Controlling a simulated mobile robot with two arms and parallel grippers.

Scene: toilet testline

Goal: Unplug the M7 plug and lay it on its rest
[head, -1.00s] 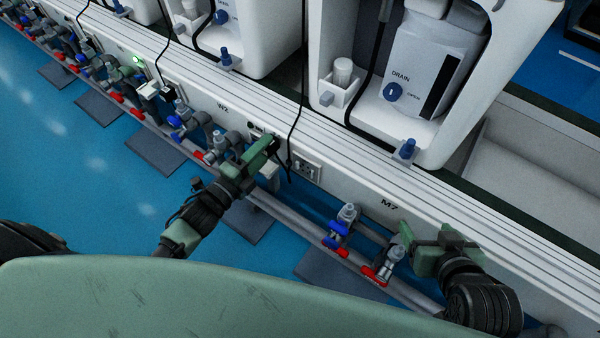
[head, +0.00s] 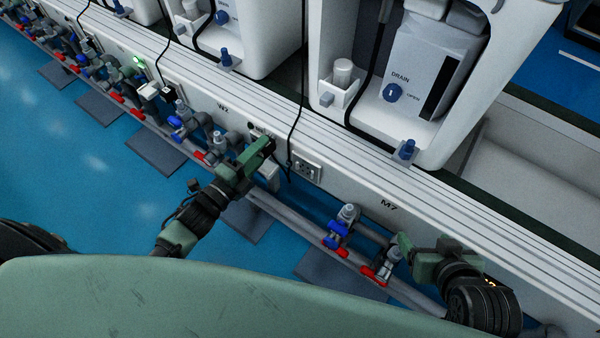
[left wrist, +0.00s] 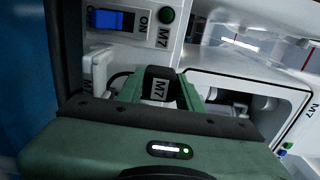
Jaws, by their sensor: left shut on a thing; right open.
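My left gripper (head: 256,156) is shut on the black M7 plug (head: 268,146), left of the grey socket (head: 307,170) on the white bench front. The plug is out of the socket and apart from it. In the left wrist view the plug (left wrist: 160,85) shows its M7 label between the green fingers. A white bracket (head: 268,174), perhaps the rest, is just below the gripper; I cannot tell whether the plug touches it. A black cord (head: 297,115) hangs by the socket. My right gripper (head: 418,254) is open and empty below the M7 bench label.
Valves with blue and red handles (head: 340,228) and pipes run along the bench's foot. In the left wrist view are a blue-faced switch (left wrist: 110,20) marked ON and a dark green round lamp (left wrist: 167,15). Blue floor (head: 100,190) lies clear at left.

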